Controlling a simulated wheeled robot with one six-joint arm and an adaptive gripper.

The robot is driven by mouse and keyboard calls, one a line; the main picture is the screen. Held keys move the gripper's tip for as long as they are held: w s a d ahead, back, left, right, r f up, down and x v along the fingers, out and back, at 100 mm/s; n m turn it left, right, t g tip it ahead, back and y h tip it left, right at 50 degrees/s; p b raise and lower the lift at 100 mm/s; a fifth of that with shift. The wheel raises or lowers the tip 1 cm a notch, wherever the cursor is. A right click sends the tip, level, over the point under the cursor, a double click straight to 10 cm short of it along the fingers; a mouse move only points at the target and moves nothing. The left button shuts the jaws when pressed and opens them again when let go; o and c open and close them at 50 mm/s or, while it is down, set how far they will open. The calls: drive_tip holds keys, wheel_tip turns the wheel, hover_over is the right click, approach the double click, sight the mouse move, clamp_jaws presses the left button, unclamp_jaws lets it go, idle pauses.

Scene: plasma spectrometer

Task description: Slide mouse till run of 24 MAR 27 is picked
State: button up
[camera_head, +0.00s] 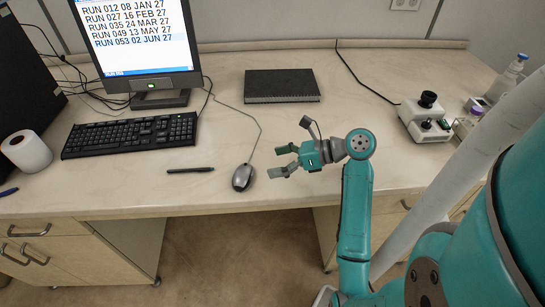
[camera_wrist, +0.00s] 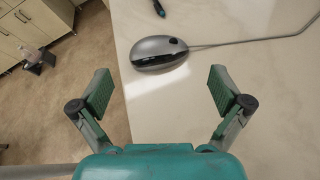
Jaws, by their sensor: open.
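A grey computer mouse (camera_head: 243,177) lies on the desk near its front edge, with its cable running up towards the monitor. The monitor (camera_head: 137,35) lists several runs, among them RUN 035 24 MAR 27. The bottom line, RUN 053 02 JUN 27, has a faint bluish shade; I cannot tell surely whether it is the highlighted one. My gripper (camera_head: 283,160) is just right of the mouse, open and empty. In the wrist view the mouse (camera_wrist: 158,52) lies ahead of the open fingers (camera_wrist: 163,92), not between them and not touched.
A black pen (camera_head: 190,170) lies left of the mouse. A black keyboard (camera_head: 130,135) sits farther left, and a dark notebook (camera_head: 282,86) lies behind. A white instrument (camera_head: 425,120) stands at the right. The desk's front edge is close to the mouse.

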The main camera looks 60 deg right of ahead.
sight(241, 168)
drive_tip(key=x, duration=1)
drive_tip(key=shift+w+a+f, duration=0.15)
drive_tip(key=shift+w, duration=0.2)
drive_tip(key=shift+c, duration=0.3)
